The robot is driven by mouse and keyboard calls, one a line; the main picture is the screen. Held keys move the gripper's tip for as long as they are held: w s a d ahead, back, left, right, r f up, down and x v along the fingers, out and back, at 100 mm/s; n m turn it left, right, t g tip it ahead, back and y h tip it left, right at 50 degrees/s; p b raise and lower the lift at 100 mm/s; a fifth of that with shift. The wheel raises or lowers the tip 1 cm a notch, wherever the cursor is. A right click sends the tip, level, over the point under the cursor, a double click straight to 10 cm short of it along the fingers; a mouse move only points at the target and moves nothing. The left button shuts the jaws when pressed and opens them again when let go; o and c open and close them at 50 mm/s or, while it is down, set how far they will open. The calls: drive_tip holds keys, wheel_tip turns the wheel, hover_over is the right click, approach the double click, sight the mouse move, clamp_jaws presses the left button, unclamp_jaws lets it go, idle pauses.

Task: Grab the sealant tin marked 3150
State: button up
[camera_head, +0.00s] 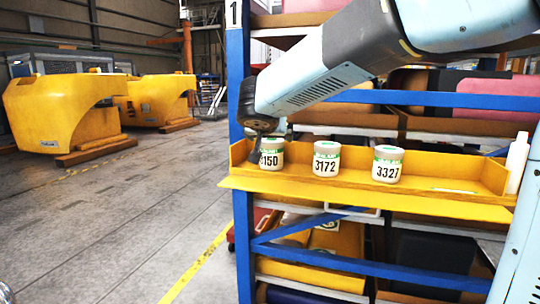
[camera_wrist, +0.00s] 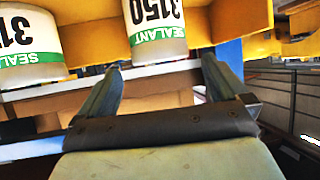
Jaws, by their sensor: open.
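The sealant tin marked 3150 (camera_head: 271,155) is grey-white with a green band. It stands upright at the left end of a yellow shelf tray (camera_head: 350,196), its first digit partly hidden by my gripper. In the wrist view the tin (camera_wrist: 155,28) appears upside down, label readable, just beyond and between my fingertips. My gripper (camera_head: 254,158) is open, at the tin's left front in the head view. In the wrist view my gripper (camera_wrist: 162,70) has its two fingers spread with nothing between them. Whether a finger touches the tin I cannot tell.
A second tin (camera_wrist: 30,40) shows partly in the wrist view. A white bottle (camera_head: 517,162) stands at the tray's right end. A blue rack post (camera_head: 238,90) rises close left.

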sight(271, 140)
drive_tip(key=shift+x, duration=2.65)
drive_tip(key=shift+s+a, duration=0.1)
drive_tip(key=shift+a, duration=0.05)
drive_tip(key=c, duration=1.2)
